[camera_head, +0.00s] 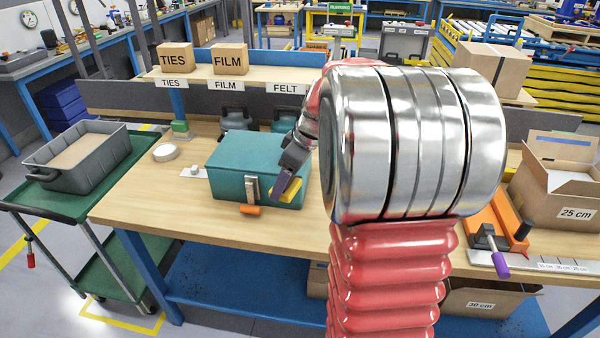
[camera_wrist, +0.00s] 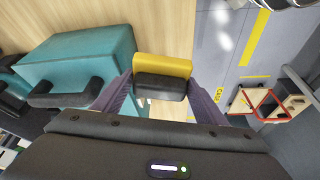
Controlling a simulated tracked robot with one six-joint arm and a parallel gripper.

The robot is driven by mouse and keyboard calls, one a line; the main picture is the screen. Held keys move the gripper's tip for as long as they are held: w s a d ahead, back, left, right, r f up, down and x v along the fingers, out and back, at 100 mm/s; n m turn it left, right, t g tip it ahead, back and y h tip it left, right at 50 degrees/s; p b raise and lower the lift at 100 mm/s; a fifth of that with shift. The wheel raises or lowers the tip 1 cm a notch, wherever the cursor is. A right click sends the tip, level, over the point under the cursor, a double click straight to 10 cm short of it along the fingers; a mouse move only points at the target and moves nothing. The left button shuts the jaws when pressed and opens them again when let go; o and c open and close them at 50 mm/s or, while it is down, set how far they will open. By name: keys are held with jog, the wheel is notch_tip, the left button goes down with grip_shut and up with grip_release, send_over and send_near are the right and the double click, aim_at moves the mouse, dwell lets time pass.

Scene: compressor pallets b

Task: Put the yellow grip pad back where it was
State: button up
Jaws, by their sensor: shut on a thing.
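The yellow grip pad (camera_wrist: 162,66) has a dark block on one face. In the wrist view it sits between the two purple fingers of my gripper (camera_wrist: 162,88), which are shut on its sides. In the head view my gripper (camera_head: 286,188) holds the yellow pad (camera_head: 291,186) in front of the right part of a teal case (camera_head: 228,163) on the workbench. The teal case (camera_wrist: 90,55) lies left of the pad in the wrist view. I cannot tell whether the pad touches the case or bench. My arm hides part of the bench.
An orange cylinder (camera_head: 250,210) lies near the bench's front edge. A cardboard box (camera_head: 560,180) and an orange tool (camera_head: 497,219) stand right.

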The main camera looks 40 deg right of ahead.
jog(key=w+a+f+m+h, duration=0.1)
jog(key=w+a+f, duration=0.3)
jog(key=a, duration=0.7)
jog(key=w+a+f+m+h, duration=0.1)
jog(key=w+a+f+m, duration=0.3)
jog(key=a+f, duration=0.3)
jog(key=a, duration=0.5)
jog(key=shift+a+f+t, duration=0.15)
jog(key=shift+f+t, duration=0.1)
jog(key=shift+t, duration=0.15)
